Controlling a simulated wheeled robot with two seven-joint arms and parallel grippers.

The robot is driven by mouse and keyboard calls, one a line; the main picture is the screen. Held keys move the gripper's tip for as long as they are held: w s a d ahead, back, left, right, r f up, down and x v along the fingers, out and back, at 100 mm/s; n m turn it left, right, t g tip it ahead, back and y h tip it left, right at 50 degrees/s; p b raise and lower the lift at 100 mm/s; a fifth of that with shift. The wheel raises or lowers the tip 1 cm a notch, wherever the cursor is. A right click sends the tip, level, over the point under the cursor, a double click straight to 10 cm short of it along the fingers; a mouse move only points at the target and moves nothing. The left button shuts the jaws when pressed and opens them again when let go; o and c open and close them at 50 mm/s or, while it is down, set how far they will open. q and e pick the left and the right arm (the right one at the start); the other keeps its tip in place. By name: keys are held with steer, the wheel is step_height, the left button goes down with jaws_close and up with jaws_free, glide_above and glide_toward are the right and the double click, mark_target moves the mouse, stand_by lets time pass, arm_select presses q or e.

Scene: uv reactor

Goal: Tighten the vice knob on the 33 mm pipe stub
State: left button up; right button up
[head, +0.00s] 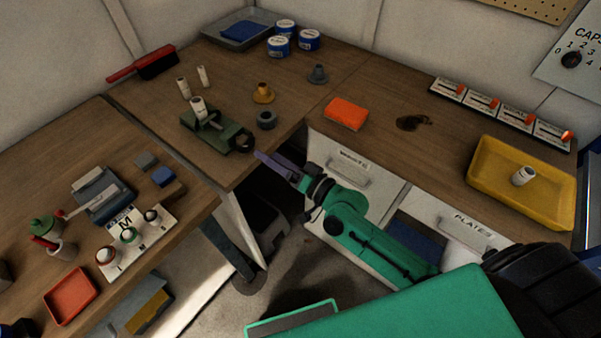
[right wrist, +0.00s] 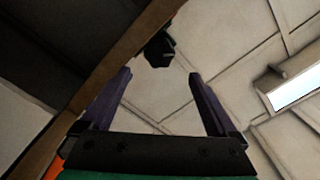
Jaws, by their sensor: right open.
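The green vice (head: 218,134) stands on the wooden bench near its inner corner. A white pipe stub (head: 198,107) stands upright at its jaws. The vice's black knob (head: 243,143) is on its right end, by the bench edge. In the right wrist view the dark knob (right wrist: 158,48) shows beyond and between the fingers, past the wooden edge. My right gripper (head: 266,158) reaches toward the knob from the lower right. It is open and empty, with its purple fingers (right wrist: 158,82) spread and a gap to the knob. My left gripper is not in view.
Two white stubs (head: 193,81) stand behind the vice. A grey fitting (head: 266,120) and an ochre fitting (head: 263,94) stand to its right. An orange block (head: 346,113) lies farther right. A yellow tray (head: 510,198) holds another white stub (head: 523,176).

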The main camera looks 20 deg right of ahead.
steer(key=v, duration=0.8)
steer(key=shift+r, duration=0.15)
steer(key=shift+w, duration=0.1)
stand_by(0.4)
steer(key=p+v, duration=0.3)
steer(key=v, duration=1.1)
steer(key=shift+s, duration=0.3)
